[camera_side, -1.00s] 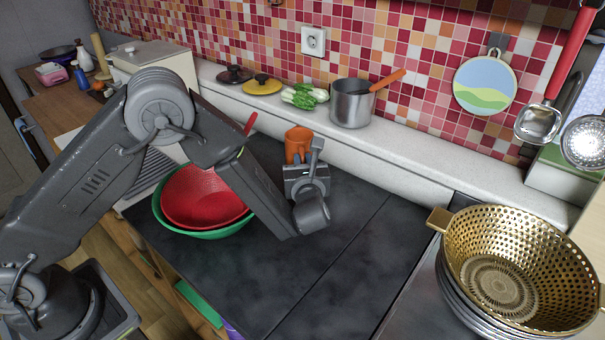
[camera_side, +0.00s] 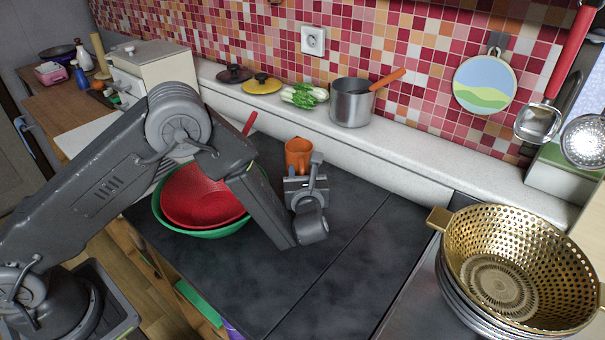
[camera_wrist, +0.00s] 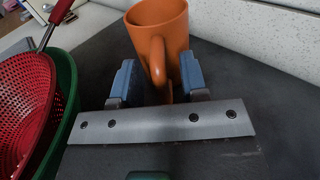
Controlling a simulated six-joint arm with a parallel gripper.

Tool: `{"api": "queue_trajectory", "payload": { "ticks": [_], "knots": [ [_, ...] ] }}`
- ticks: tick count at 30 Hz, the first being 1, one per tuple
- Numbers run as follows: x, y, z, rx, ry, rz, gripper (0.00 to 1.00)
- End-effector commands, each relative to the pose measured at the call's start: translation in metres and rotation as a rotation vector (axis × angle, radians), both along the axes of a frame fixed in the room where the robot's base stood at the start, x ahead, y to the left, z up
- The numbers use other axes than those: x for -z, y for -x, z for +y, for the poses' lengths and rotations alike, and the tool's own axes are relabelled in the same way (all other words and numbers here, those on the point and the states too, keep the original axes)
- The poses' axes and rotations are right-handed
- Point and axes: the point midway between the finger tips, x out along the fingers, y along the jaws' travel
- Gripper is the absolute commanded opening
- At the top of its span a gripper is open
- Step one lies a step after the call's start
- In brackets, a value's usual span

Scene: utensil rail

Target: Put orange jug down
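The orange jug (camera_side: 298,153) stands upright on the dark counter (camera_side: 350,215) close to the white ledge, as far as I can see; its base is hidden behind my gripper (camera_side: 294,178) in the side view. In the wrist view the jug (camera_wrist: 165,28) is straight ahead, its handle pointing toward me. My gripper (camera_wrist: 158,64) has its two blue-padded fingers on either side of the handle, with a visible gap at each side. It looks open around the handle and not clamped on it.
A red colander (camera_side: 203,196) sits in a green bowl (camera_side: 205,232) left of my gripper. A pot (camera_side: 352,104) stands on the white ledge (camera_side: 425,140) behind. A gold colander (camera_side: 520,270) on stacked bowls is at the right. The counter between is clear.

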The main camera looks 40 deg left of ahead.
Motion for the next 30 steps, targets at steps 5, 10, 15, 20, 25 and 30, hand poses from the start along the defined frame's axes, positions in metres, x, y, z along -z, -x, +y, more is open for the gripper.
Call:
{"api": "queue_trajectory", "payload": {
  "ticks": [5, 10, 15, 20, 25, 30],
  "knots": [
    [-0.003, 0.0, 0.0, 0.0, 0.001, -0.001, 0.4],
    [-0.004, 0.013, -0.015, 0.005, 0.0, 0.0, 0.4],
    [-0.006, 0.039, -0.04, 0.006, 0.0, 0.0, 0.4],
    [-0.007, 0.061, -0.063, 0.005, 0.0, 0.0, 0.4],
    [-0.008, 0.078, -0.079, 0.003, 0.0, 0.0, 0.4],
    [-0.009, 0.085, -0.085, 0.0, 0.0, 0.0, 0.4]
  ]
}}
